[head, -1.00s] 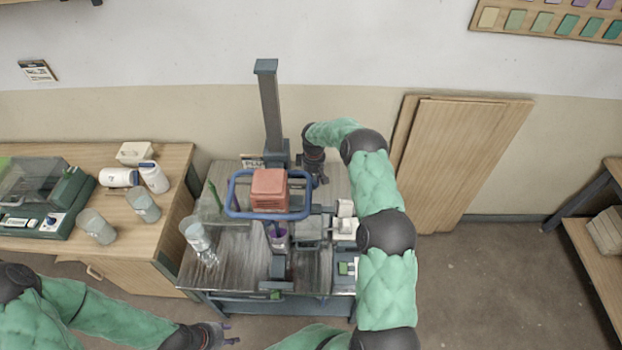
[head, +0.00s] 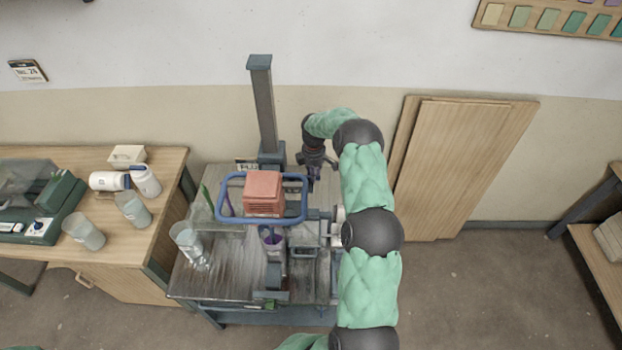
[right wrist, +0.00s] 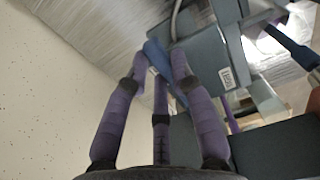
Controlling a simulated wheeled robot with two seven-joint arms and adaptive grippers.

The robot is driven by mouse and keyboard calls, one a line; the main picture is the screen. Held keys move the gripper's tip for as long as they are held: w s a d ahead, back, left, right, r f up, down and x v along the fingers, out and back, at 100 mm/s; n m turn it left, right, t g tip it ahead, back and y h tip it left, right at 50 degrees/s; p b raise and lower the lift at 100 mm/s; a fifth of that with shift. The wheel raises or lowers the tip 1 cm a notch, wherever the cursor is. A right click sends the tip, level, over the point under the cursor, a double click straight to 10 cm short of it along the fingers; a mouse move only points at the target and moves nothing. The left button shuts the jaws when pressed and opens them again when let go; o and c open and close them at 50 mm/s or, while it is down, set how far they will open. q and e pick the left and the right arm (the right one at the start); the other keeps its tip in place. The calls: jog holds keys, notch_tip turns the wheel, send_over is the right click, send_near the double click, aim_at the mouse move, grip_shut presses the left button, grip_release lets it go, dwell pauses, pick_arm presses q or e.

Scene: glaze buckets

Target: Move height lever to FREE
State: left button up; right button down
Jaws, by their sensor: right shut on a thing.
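The mixer stand has a tall grey column (head: 263,110) at the back of the metal-topped cart. My right gripper (head: 311,182) reaches down just right of the column's base. In the right wrist view its purple fingers (right wrist: 160,70) close around a blue bar (right wrist: 154,53), which looks like the height lever. The fingers cover much of it, so its exact position is hard to tell. A small label plate (head: 246,164) sits left of the column base, its text too small to read. My left gripper is not in view.
A red motor head (head: 263,192) inside a blue ring handle (head: 223,203) stands in front of the column. A clear cup (head: 187,241) is on the cart's left. The left bench (head: 130,250) holds several cups and bottles. Wooden boards (head: 465,165) lean on the wall.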

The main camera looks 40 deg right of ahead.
jog(key=shift+w+d, duration=0.15)
jog(key=shift+w, duration=0.05)
dwell(0.4)
jog(key=c, duration=1)
grip_release()
jog(key=shift+c, duration=0.2)
notch_tip(320, 180, up, 12)
